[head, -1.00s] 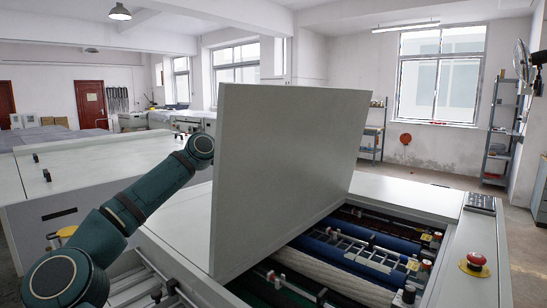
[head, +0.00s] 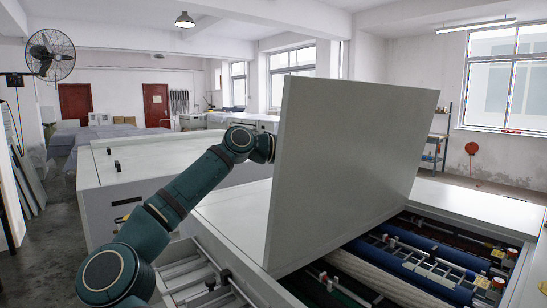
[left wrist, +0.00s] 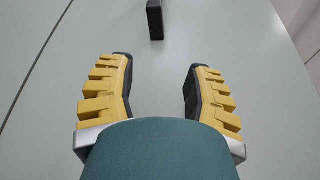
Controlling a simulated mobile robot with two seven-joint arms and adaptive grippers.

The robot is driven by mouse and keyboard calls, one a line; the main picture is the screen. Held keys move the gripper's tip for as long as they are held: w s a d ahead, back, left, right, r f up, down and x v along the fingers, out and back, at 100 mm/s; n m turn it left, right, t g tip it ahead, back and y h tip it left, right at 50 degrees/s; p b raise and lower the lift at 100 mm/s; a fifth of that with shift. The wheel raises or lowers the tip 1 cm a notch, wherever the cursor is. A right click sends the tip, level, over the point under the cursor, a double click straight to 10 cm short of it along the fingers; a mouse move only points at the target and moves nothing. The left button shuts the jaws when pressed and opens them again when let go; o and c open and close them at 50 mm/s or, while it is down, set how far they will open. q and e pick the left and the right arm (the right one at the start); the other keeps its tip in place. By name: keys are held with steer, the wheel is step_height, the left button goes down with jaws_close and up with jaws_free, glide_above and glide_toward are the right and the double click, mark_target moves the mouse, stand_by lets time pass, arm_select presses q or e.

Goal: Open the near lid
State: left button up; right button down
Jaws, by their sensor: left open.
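The near lid (head: 345,165) is a large pale grey panel. It stands raised and tilted over the open machine in the head view. My left arm comes in from the left, and its wrist end is beside the lid's left edge; the lid hides the gripper there. In the left wrist view my left gripper (left wrist: 158,65) is open, with yellow-backed fingers apart and nothing between them. A dark handle (left wrist: 155,20) on a pale grey surface lies beyond the fingertips, apart from them. My right gripper is out of view.
Blue and white rollers (head: 410,265) lie exposed in the machine, right of the lid. Another pale cabinet (head: 155,160) with small black handles stands behind my left arm. A wall fan (head: 50,54) is far left. Open floor shows at left.

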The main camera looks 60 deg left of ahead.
arm_select(q)
steer(key=f+v, duration=0.1)
steer(key=v, duration=0.9)
steer(key=shift+s+a, duration=0.2)
steer(key=shift+s, duration=0.1)
stand_by(0.5)
steer(key=shift+r, duration=0.1)
stand_by(0.6)
